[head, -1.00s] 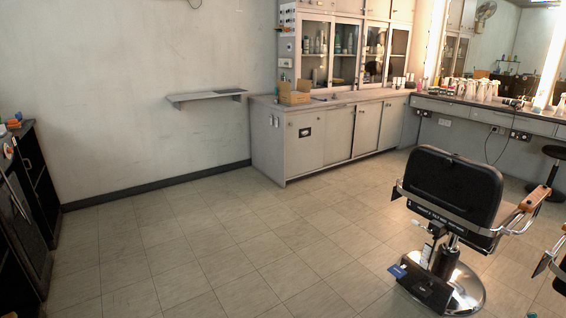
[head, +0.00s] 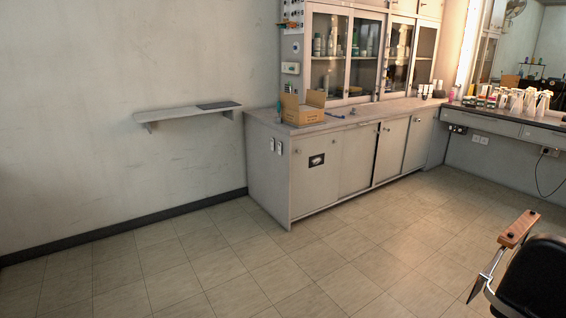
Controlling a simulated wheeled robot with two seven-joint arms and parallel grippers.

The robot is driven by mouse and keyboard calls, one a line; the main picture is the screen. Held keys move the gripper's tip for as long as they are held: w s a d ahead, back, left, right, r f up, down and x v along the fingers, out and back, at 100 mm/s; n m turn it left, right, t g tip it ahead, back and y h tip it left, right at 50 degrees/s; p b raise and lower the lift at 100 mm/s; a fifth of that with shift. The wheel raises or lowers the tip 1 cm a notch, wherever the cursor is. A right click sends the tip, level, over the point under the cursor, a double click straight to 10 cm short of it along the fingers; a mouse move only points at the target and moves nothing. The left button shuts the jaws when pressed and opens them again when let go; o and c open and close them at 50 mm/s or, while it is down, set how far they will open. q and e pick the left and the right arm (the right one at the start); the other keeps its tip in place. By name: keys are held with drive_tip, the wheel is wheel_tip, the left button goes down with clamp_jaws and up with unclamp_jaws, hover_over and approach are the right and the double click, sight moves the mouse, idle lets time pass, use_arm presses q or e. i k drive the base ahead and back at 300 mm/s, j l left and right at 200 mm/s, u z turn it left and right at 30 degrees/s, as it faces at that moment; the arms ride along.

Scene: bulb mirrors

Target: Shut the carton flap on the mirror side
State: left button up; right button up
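A small brown cardboard carton (head: 303,114) stands on the near left end of the counter (head: 345,119), below the glass-door cabinets. Its top is open. One flap stands up at its left and another stands up at the back right. The inside is too small to make out. The mirror (head: 540,65) is on the wall at the far right, beyond the counter. Neither of my grippers is in view.
A barber chair (head: 545,270) stands at the lower right, cut off by the frame. A wall shelf (head: 185,113) juts out left of the counter. Bottles and white items (head: 520,100) line the mirror ledge. The tiled floor (head: 270,265) before the counter is clear.

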sight(313, 97)
drive_tip(key=i+z, duration=0.1)
drive_tip(key=i, duration=0.45)
drive_tip(key=i+j, duration=0.1)
drive_tip(key=i, duration=0.4)
drive_tip(key=i+j+z, duration=0.15)
drive_tip(key=i, duration=0.4)
drive_tip(key=i+z, duration=0.1)
drive_tip(key=i, duration=0.45)
drive_tip(key=i+j, duration=0.25)
drive_tip(key=i, duration=0.25)
drive_tip(key=l+z, duration=0.05)
